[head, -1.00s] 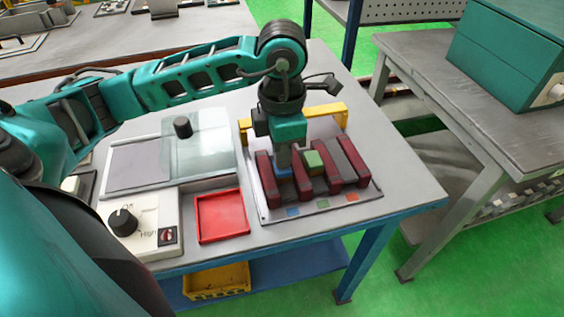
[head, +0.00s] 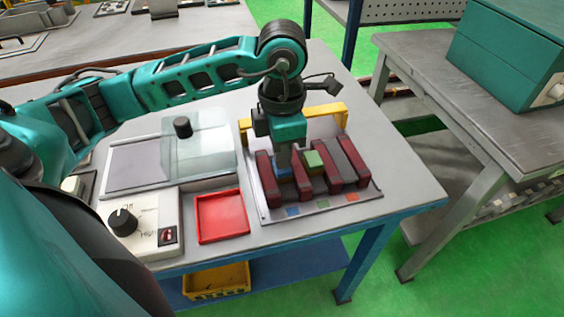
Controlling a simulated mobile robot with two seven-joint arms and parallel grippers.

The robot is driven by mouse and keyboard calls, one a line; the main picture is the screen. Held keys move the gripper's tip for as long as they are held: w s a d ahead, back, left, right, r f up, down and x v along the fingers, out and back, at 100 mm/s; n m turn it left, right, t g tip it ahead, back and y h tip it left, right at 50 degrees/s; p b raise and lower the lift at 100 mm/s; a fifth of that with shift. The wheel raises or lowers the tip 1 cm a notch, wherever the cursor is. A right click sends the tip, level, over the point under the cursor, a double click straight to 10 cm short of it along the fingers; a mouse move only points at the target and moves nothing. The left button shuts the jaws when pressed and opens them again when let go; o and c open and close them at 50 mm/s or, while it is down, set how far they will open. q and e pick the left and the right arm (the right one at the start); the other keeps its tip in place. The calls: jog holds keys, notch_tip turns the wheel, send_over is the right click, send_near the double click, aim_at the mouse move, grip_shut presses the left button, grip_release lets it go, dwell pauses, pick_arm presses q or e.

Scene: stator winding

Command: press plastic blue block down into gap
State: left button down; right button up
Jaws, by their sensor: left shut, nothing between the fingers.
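The fixture (head: 263,213) is a pale plate with several dark red upright slabs (head: 267,178) and gaps between them. The blue block (head: 283,173) sits in the leftmost gap, mostly hidden under my gripper. My left gripper (head: 284,166) is shut and empty, pointing down, its tips at the top of the blue block. I cannot tell whether they touch it. A green block (head: 313,160) sits in the gap to the right. My right gripper is not in view.
A yellow bar (head: 325,110) stands behind the slabs. Left of the fixture are an empty red tray (head: 221,216), a control box with a black knob (head: 123,222) and a clear lid with a black knob (head: 183,127). The table's right end is clear.

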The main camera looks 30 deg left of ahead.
pick_arm(q)
jog(key=shift+s+f, duration=0.15)
jog(key=shift+f, duration=0.05)
jog(key=shift+r+p, duration=2.3)
jog(key=shift+r, duration=1.4)
jog(key=shift+f, duration=0.1)
